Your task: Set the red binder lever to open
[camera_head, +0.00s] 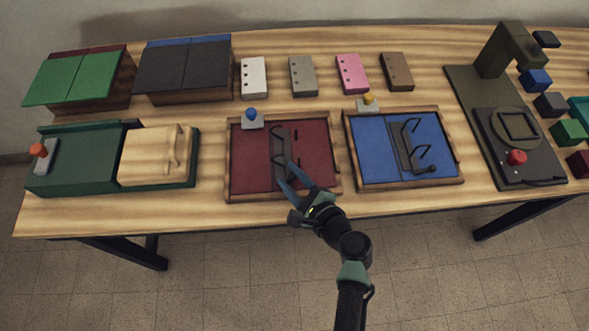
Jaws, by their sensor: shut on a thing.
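The red binder (312,153) lies in a wooden-framed tray at the middle of the table. The lever's exact angle cannot be told, nor clearly whether the rings are open.
A blue binder (372,160) with its own black lever (432,169) lies close on the right. A dark press (505,110) stands right. Several small punched blocks (303,76) line the back.

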